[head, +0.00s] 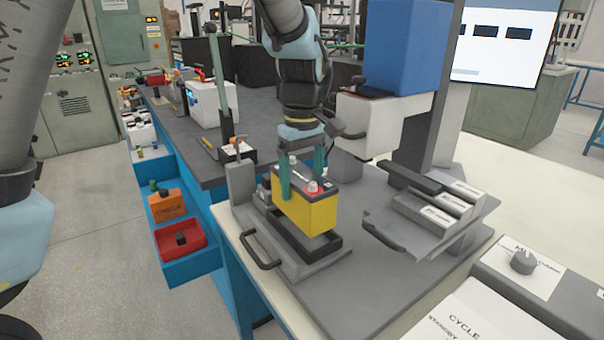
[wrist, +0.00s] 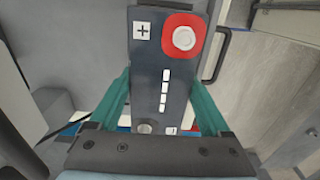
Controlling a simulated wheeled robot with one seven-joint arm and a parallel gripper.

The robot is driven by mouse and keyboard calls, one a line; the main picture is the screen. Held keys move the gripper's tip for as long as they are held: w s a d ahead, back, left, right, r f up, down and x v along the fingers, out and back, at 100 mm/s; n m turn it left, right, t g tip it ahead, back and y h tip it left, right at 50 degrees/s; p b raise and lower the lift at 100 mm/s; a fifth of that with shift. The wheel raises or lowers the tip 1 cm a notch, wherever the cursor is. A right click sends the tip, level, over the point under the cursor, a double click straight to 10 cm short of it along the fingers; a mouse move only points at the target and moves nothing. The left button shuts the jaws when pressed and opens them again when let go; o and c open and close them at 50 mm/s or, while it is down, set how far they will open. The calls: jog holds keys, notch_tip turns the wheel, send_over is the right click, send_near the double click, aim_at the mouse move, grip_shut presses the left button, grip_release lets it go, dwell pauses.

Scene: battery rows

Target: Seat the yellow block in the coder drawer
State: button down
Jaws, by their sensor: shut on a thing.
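The yellow block (head: 308,214) is a battery with a dark top, a red-ringed terminal and a pale terminal. My gripper (head: 302,182) has teal fingers and is shut on its two sides from above. In the wrist view my gripper (wrist: 161,85) is closed around the block's dark top (wrist: 168,50), with plus and minus marks showing. The coder drawer (head: 308,268) is a grey slide with a black-rimmed recess and a front handle (head: 262,250). The block is over the recess, and part of the recess shows below it. Its underside and any contact with the recess are hidden.
A blue box (head: 402,45) on a pale machine head and a dark column stand behind. A grey rack (head: 432,215) with labelled pale blocks is at the right. A vertical lever (head: 223,85) stands at the left. A blue drawer with an orange block (head: 167,206) hangs out beyond it.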

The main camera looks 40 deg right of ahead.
jog(key=shift+f, duration=2.4)
jog(key=shift+f, duration=0.1)
grip_release()
jog(key=shift+f, duration=0.1)
